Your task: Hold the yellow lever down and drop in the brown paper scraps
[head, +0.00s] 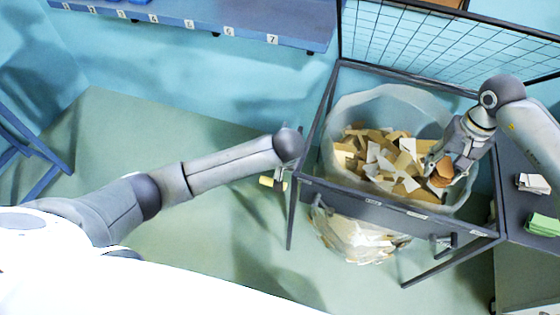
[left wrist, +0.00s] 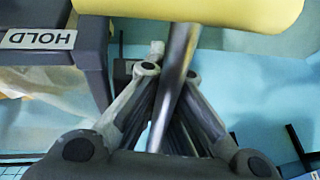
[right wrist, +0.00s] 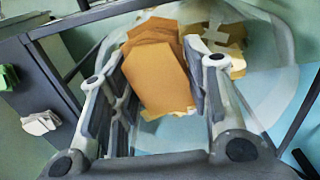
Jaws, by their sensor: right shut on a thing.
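The yellow lever (head: 272,182) is at the left side of a grey frame; its thick yellow grip (left wrist: 190,14) and metal rod (left wrist: 176,85) fill the upper middle of the left wrist view. My left gripper (left wrist: 169,72) has its fingers drawn together at the rod, just below the yellow grip; the rod partly hides them. My right gripper (head: 438,168) is shut on a stack of brown paper scraps (right wrist: 158,70), over the right part of a clear bag (head: 340,115). Many brown and white scraps (head: 385,160) lie in the bag.
The grey frame (head: 365,205) surrounds the bag, with a wire mesh (head: 440,40) behind. A HOLD label (left wrist: 38,39) is near the lever. White papers (head: 533,184) and green papers (head: 542,225) lie on a grey surface at right. The floor at left is clear.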

